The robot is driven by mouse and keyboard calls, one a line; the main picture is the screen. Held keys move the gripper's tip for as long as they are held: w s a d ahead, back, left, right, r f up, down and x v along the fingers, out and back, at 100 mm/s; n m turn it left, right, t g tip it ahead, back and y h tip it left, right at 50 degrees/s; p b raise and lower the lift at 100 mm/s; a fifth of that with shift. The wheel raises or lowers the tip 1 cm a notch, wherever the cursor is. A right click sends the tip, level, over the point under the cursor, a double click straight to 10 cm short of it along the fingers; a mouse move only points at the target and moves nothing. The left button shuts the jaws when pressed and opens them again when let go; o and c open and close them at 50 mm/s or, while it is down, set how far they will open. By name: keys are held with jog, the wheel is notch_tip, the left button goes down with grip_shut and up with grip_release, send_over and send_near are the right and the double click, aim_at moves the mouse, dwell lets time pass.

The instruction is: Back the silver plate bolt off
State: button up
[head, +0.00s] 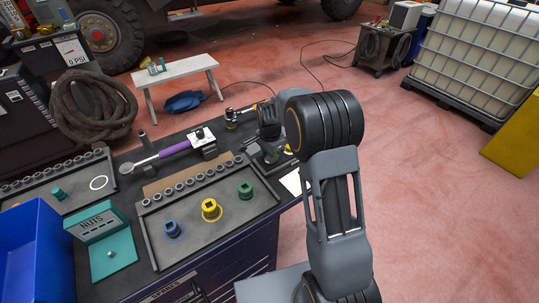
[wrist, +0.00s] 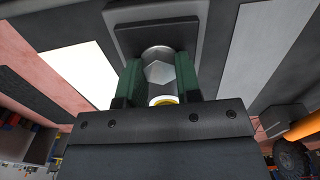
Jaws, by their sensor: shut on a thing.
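In the wrist view my gripper (wrist: 158,84) has its two green-faced fingers closed on either side of a silver hex bolt head (wrist: 157,72). A yellow ring (wrist: 163,100) shows just below the silver head, between the fingers. How far the bolt is turned out cannot be seen.
The dark bench (head: 128,185) holds a socket tray with blue (head: 173,230), yellow (head: 211,209) and green (head: 245,190) pieces. A purple-handled wrench (head: 172,150), a teal NUTS holder (head: 100,240) and a blue bin (head: 35,255) are also there. The red floor at the right is open.

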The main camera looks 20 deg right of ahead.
jog(key=n, duration=0.5)
jog(key=shift+b, duration=0.35)
jog(key=n, duration=0.5)
jog(key=shift+b, duration=0.3)
jog(key=n, duration=0.5)
jog(key=shift+n, duration=0.4)
jog(key=n, duration=0.4)
jog(key=shift+n+b, duration=0.3)
jog(key=shift+b, duration=0.05)
jog(key=n, duration=0.4)
jog(key=shift+s+f, duration=0.1)
jog(key=n, duration=1)
jog(key=shift+f, duration=0.1)
jog(key=shift+s+n+b, duration=0.1)
jog(key=shift+n+b, duration=0.2)
jog(key=shift+n, duration=2.2)
